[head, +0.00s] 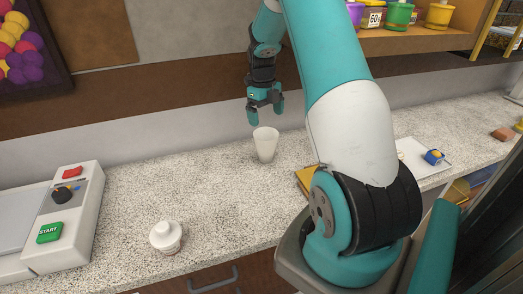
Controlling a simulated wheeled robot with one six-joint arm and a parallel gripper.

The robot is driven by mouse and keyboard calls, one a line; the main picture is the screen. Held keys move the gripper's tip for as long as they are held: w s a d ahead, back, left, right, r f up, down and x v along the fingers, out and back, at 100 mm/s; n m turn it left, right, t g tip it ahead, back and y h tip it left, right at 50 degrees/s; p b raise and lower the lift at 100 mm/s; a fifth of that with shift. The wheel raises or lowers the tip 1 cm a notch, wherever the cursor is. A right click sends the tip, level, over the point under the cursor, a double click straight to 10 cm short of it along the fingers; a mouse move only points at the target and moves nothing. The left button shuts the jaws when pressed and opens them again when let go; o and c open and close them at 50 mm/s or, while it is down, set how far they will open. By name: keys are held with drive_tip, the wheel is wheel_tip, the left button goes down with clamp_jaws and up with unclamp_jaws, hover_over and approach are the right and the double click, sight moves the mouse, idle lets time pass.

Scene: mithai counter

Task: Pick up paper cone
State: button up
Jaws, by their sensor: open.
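A white paper cone (266,145) stands on the speckled counter, wide end up and narrowing downward. My gripper (266,115) hangs just above and behind the cone, with its fingers pointing down. Its two teal fingertips are spread apart and nothing is between them. The fingertips look close to the cone's rim; I cannot tell whether they touch it.
A white lidded jar (166,237) stands at the counter's front. A white machine (68,215) with a green START button is at the left. A yellowish object (306,180) is partly hidden by my arm. A shelf (425,40) holds colored pots. The counter left of the cone is clear.

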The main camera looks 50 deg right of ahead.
drive_tip(key=p, duration=0.1)
hover_over(266, 139)
drive_tip(key=s+a, duration=0.2)
wheel_tip(266, 139, down, 4)
drive_tip(key=shift+w+a+f+p, duration=0.1)
drive_tip(key=shift+f+p, duration=0.65)
drive_tip(key=shift+f, duration=0.65)
drive_tip(key=shift+a+f+p, duration=0.1)
drive_tip(key=shift+f+p, duration=0.6)
drive_tip(key=shift+f, duration=0.7)
drive_tip(key=c, duration=0.9)
